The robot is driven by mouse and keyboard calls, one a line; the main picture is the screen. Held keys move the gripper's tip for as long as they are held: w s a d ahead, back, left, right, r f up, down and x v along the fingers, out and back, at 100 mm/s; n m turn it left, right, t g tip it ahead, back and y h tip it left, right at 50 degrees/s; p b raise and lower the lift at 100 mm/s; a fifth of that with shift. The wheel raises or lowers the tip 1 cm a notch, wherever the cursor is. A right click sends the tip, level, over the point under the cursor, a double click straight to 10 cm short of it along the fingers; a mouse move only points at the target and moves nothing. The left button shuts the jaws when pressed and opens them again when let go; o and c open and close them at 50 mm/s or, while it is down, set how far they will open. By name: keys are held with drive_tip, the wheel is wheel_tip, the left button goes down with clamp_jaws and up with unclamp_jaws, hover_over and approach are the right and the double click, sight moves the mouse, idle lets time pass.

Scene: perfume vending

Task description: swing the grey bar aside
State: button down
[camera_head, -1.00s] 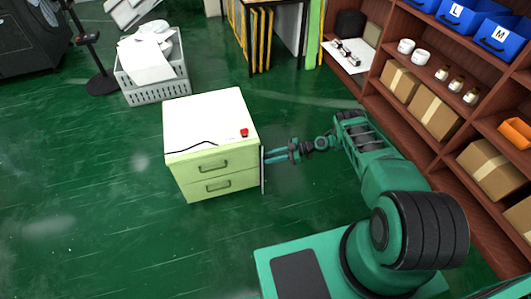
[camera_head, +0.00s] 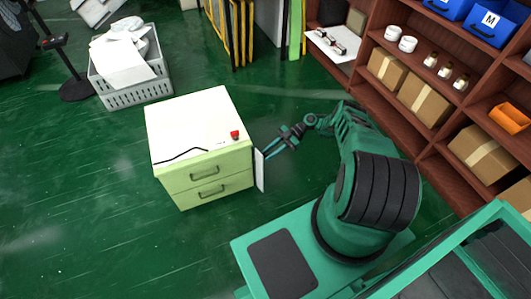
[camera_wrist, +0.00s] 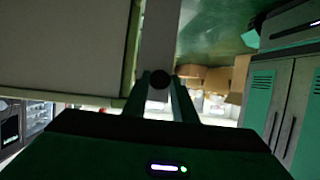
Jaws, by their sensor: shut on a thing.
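The grey bar (camera_head: 260,170) is a pale upright strip at the right front corner of the light green two-drawer cabinet (camera_head: 204,170). Its broad face shows in the head view, and it stands out from the corner at an angle. In the wrist view the bar (camera_wrist: 160,40) runs down from the top edge between my fingers. My gripper (camera_head: 269,153) is at the bar's upper part, reaching in from the right, and is shut on it. The fingers show dark in the wrist view (camera_wrist: 160,88). The exact contact is hard to see.
A red button-like piece (camera_head: 235,135) and a black cord (camera_head: 182,156) are on the cabinet top. A wooden shelf with boxes (camera_head: 425,97) stands at the right. A grey basket (camera_head: 135,93) is at the back left. The green floor before the cabinet is clear.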

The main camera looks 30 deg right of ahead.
drive_tip(key=shift+w+d, duration=0.15)
drive_tip(key=shift+d, duration=0.25)
drive_tip(key=c, duration=1.5)
unclamp_jaws()
drive_tip(key=shift+a, duration=0.15)
drive_tip(key=v, duration=1)
drive_tip(key=shift+w+d, duration=0.15)
drive_tip(key=shift+d, duration=0.25)
